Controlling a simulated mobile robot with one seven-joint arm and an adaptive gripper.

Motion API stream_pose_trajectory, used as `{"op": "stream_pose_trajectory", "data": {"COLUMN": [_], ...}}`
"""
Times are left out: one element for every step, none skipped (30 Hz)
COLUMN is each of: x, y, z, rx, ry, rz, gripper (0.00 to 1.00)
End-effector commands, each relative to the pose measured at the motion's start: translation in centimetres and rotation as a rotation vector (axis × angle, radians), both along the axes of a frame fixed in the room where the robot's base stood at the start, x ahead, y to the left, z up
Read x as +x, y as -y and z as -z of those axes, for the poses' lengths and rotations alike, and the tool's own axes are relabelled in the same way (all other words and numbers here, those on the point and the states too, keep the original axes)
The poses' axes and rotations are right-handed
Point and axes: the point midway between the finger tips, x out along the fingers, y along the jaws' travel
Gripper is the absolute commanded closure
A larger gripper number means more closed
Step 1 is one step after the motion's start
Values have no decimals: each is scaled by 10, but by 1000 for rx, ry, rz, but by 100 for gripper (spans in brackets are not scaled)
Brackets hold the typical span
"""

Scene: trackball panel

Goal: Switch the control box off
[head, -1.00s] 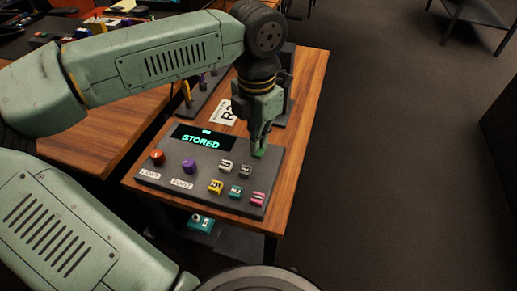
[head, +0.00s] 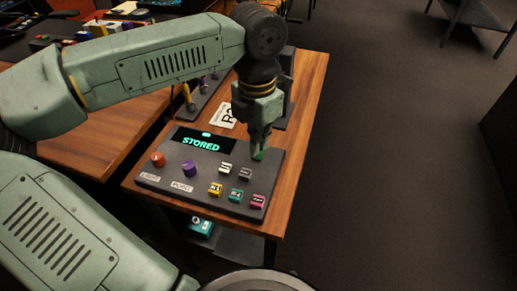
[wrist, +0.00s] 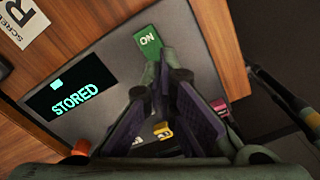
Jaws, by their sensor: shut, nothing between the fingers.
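The control box (head: 205,195) is a dark grey panel on a wooden table, and its display (head: 203,141) reads "STORED" in green letters. A green switch (wrist: 148,43) marked "ON" sits at the box's far right corner, and it also shows partly in the head view (head: 258,155). My gripper (head: 256,153) is shut and empty, pointing down at the green switch. In the wrist view the fingertips (wrist: 159,64) are at the switch's near edge; I cannot tell whether they touch it.
An orange knob (head: 157,159), a purple knob (head: 191,169) and several small coloured buttons (head: 216,188) are on the box. A white label card (head: 222,115) lies behind it. Dark floor (head: 400,170) is clear to the right.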

Motion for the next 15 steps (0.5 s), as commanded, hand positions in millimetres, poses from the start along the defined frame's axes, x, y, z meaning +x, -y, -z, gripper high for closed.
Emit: {"op": "stream_pose_trajectory", "data": {"x": [0,0,0,0,0,0,0,0,0,0,0,0,0,0,0], "y": [0,0,0,0,0,0,0,0,0,0,0,0,0,0,0], "z": [0,0,0,0,0,0,1,1,1,2,2,3,4,4,5], "rx": [0,0,0,0,0,0,0,0,0,0,0,0,0,0,0], "ry": [0,0,0,0,0,0,0,0,0,0,0,0,0,0,0], "rz": [0,0,0,0,0,0,0,0,0,0,0,0,0,0,0], "gripper": [100,100,100,100,100,100,100,100,100,100,100,100,100,100,100]}}
